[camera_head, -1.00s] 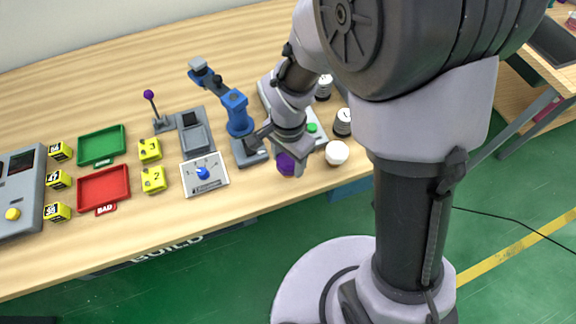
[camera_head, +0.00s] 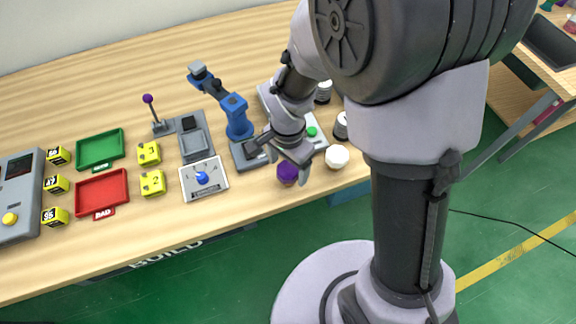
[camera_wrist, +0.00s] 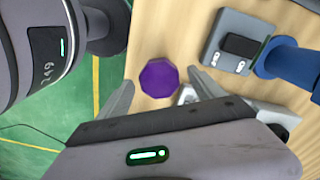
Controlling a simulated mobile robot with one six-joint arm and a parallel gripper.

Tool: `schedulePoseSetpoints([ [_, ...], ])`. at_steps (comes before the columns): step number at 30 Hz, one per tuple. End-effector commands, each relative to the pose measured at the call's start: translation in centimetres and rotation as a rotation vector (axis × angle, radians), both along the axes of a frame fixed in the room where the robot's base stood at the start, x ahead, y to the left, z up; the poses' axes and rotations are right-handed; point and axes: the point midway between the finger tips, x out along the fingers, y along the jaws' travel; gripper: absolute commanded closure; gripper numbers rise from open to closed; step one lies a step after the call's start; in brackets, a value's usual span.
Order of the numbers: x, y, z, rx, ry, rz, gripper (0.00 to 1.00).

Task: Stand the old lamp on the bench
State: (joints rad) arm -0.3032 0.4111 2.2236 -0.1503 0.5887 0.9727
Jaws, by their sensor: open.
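A purple faceted piece (camera_head: 288,174), which I take to be the old lamp, is on the wooden bench (camera_head: 235,200) near its front edge. It also shows as a purple polygon in the wrist view (camera_wrist: 158,78), seen from above. My gripper (camera_head: 292,163) is open close over it. In the wrist view the two fingers (camera_wrist: 160,84) stand apart on either side of the piece, with gaps between. The lamp's underside is hidden, so I cannot tell exactly how it sits.
A white round knob (camera_head: 337,156) is close on the right. A blue-armed fixture (camera_head: 238,118) and a panel with a blue knob (camera_head: 203,178) are on the left. Red (camera_head: 103,194) and green (camera_head: 99,149) trays lie farther left. Bare bench lies in front of the panel.

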Motion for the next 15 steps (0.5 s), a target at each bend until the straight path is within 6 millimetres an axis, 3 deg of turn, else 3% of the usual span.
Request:
schedulePoseSetpoints([
  [1, 0.1, 0.0, 1.9, 0.001, -0.004, 0.001, 0.23],
  [6, 0.1, 0.0, 7.0, 0.001, -0.006, 0.001, 0.23],
  [15, -0.1, -0.4, 12.2, 0.014, -0.024, 0.013, 0.23],
])
